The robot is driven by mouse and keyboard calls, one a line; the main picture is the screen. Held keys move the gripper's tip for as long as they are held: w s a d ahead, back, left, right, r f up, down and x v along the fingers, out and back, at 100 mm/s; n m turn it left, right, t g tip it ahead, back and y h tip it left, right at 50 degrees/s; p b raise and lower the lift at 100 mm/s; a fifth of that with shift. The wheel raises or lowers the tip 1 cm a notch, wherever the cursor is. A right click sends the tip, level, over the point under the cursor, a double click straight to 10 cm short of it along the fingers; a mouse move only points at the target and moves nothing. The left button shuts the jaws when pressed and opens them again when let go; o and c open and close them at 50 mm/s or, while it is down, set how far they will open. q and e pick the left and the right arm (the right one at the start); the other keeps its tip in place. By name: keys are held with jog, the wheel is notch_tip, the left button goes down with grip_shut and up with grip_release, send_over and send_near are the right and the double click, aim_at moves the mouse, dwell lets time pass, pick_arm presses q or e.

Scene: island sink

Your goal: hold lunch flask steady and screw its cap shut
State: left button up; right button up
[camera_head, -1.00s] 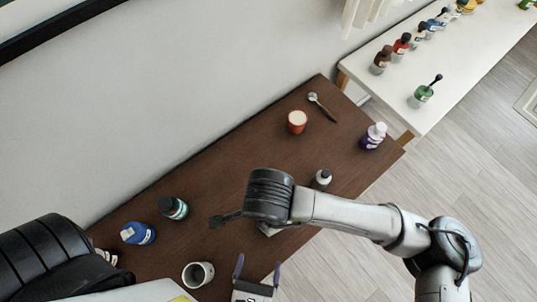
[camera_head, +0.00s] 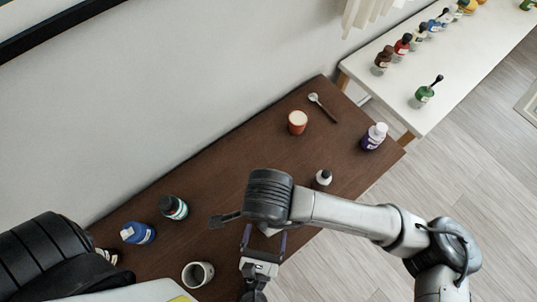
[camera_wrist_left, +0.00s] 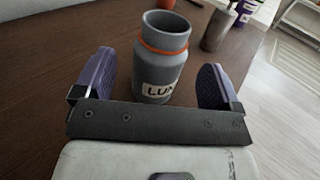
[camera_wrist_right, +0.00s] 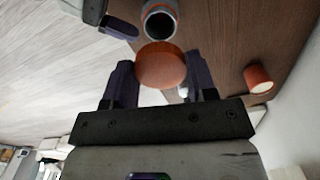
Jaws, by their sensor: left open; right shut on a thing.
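The lunch flask (camera_wrist_left: 162,62) is a grey cylinder with an orange ring near its neck and a partly visible label. It stands upright and uncapped on the table; its open mouth also shows in the right wrist view (camera_wrist_right: 160,22). My left gripper (camera_head: 265,238) is open, one finger on each side of the flask with gaps visible. My right gripper (camera_wrist_right: 160,76) is shut on the orange cap (camera_wrist_right: 160,62), which is close to the flask and apart from its mouth as seen. In the head view my right arm hides the cap and most of the flask.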

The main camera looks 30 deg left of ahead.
pick_arm(q)
jog(key=shift+x, duration=2.1)
jog(key=shift+c, duration=0.2)
jog(key=c, duration=1.3)
pick_arm(e)
jog(key=shift+f, duration=2.5)
jog(key=shift+f, duration=0.85)
jog(key=shift+f, duration=0.6)
